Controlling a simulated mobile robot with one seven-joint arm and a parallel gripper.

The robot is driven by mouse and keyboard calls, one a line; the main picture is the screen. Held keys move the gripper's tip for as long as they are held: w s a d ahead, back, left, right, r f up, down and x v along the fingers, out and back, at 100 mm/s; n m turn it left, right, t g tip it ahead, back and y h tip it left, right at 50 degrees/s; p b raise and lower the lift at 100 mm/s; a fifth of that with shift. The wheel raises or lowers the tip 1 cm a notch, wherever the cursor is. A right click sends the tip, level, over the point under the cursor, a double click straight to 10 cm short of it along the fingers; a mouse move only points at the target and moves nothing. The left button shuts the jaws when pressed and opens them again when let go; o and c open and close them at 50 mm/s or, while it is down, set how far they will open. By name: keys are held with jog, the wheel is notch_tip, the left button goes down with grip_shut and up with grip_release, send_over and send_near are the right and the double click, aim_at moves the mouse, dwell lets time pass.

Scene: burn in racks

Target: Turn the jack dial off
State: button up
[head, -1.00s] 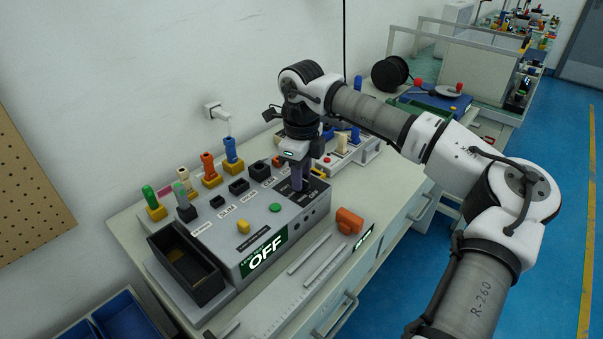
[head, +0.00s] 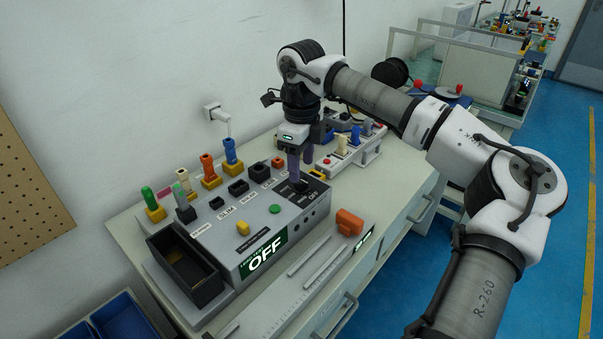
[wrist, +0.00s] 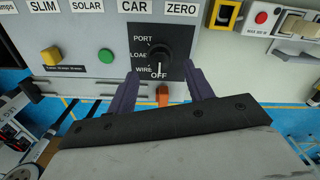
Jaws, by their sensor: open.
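The jack dial is a black round knob (wrist: 160,54) on a dark panel marked PORT, LOAD, WIRE and OFF. Its pale pointer mark appears to point down toward OFF in the wrist view. In the head view the dial (head: 301,186) sits at the right end of the grey test box (head: 225,240). My gripper (head: 300,176) is over this end with its purple fingers pointing down. In the wrist view my gripper (wrist: 162,88) is open, its fingers apart on either side below the dial, with nothing between them gripped.
The box's front display (head: 264,254) reads OFF. A green button (head: 275,209), a yellow button (head: 243,228) and several coloured plugs stand around the panel. An orange block (head: 349,221) lies in front. A black open bin (head: 187,262) stands at left.

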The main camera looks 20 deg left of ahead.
aim_at(301, 180)
notch_tip(301, 180, up, 10)
jog(key=shift+r, duration=0.15)
dwell(0.6)
